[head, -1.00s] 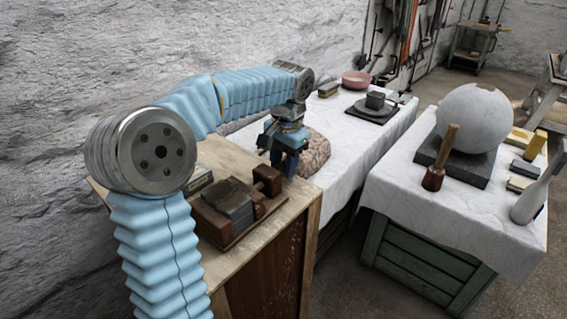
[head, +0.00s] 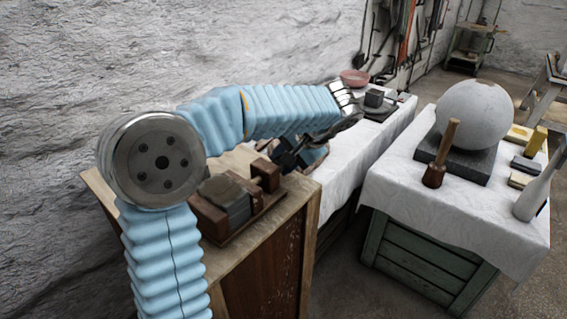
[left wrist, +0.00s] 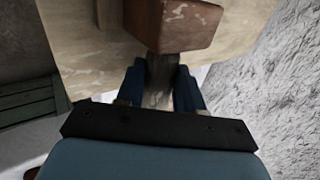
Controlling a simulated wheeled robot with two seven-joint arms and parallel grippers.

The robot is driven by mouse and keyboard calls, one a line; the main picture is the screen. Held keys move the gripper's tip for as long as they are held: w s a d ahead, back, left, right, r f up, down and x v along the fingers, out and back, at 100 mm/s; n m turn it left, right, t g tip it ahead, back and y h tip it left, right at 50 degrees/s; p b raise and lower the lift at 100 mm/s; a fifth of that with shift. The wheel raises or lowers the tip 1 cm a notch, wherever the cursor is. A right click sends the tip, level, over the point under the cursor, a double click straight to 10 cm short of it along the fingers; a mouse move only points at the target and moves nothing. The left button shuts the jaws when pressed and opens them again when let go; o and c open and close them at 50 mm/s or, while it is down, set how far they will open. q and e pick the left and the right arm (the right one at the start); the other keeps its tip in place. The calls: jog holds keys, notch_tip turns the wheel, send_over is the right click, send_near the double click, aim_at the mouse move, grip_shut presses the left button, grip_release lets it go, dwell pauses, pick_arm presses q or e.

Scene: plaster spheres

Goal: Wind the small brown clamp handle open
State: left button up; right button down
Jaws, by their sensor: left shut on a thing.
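The clamp (head: 240,217) is a dark brown wooden frame holding a grey block (head: 226,198) on top of the wooden cabinet. A brown end block (head: 265,173) stands at its far right end; a reddish-brown block also shows at the top of the left wrist view (left wrist: 172,25). My left gripper (head: 287,158) is at that end, reaching in from behind. In the left wrist view its blue fingers (left wrist: 162,85) are shut on the small worn grey-brown handle (left wrist: 160,72), one on each side. In the head view the gripper hides the handle. My right gripper is not in view.
The wooden cabinet (head: 262,240) stands against the rough plaster wall. A white-draped table behind carries a pink bowl (head: 355,77). Another draped table at right holds a plaster sphere (head: 472,115), a mallet (head: 440,155) and several small blocks. Bare floor separates the tables.

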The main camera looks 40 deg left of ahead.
pick_arm(q)
jog(key=shift+y, duration=0.5)
jog(key=o, duration=1)
jog(key=shift+o, duration=0.2)
jog(key=shift+d, duration=0.1)
jog(key=v, duration=1.3)
jog(key=shift+d+r+p, duration=0.2)
jog(key=shift+r+p, duration=0.1)
jog(key=shift+p, duration=0.15)
jog(key=shift+s, duration=0.1)
